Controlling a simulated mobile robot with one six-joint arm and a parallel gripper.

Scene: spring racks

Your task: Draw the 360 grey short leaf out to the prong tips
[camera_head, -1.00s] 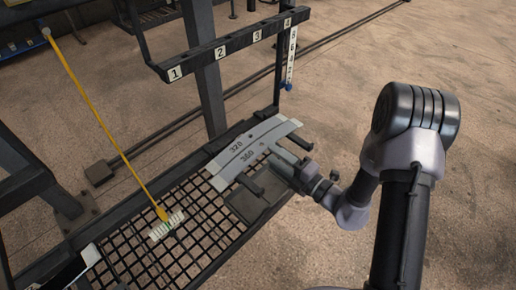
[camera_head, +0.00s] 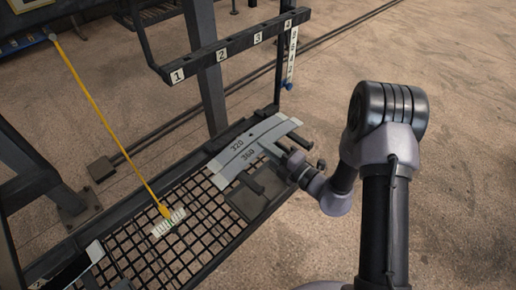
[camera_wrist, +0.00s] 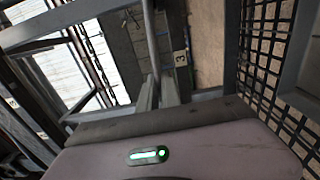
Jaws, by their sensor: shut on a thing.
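The grey short leaf marked 360 (camera_head: 248,156) lies in the head view at the far end of the dark grid rack, on the near side of the pale leaf marked 320 (camera_head: 237,145). The two leaves lie side by side. My gripper (camera_head: 276,154) is shut on the 360 leaf at its near edge, right of the number. The dark gripper body hides the grip itself.
A rail (camera_head: 237,47) numbered 1 to 4 stands above and behind the leaves. A yellow rod (camera_head: 110,126) slants down to a pale tag (camera_head: 168,223) on the grid (camera_head: 150,265). Open floor lies to the right.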

